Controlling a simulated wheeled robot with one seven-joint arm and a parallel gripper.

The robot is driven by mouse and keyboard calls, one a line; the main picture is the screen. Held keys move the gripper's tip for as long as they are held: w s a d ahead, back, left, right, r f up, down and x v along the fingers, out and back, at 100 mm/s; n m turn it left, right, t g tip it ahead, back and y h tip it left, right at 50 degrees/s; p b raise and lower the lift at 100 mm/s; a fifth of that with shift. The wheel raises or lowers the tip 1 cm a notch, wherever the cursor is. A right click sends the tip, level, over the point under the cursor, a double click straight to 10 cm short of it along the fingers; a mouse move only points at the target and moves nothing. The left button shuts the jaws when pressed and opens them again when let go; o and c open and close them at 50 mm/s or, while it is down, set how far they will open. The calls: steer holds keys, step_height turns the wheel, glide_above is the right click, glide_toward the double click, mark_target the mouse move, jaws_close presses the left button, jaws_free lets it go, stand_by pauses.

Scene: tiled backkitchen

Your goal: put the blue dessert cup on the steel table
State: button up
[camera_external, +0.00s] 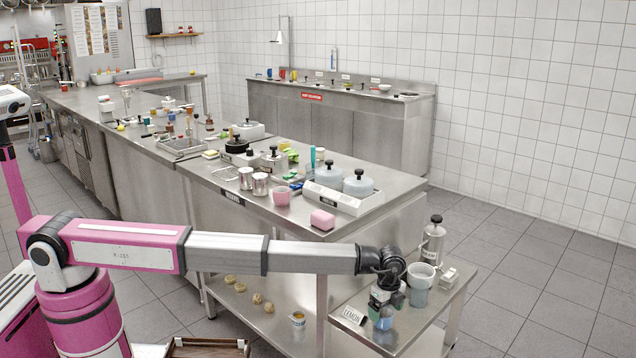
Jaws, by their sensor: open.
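A small blue cup (385,323) stands low at the front of a small steel side table (405,333), at the lower right. My gripper (386,305) points down just above and around this cup. Its jaws are open; whether a finger touches the cup cannot be told. The wrist and fingers hide part of the cup. A larger steel table (262,211) stands behind my arm, with many things on it.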

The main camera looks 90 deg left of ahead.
step_height(320, 180, down, 4)
steer(key=shift+d+r, duration=0.1)
steer(key=shift+r, duration=0.05)
steer(key=c, duration=1.1)
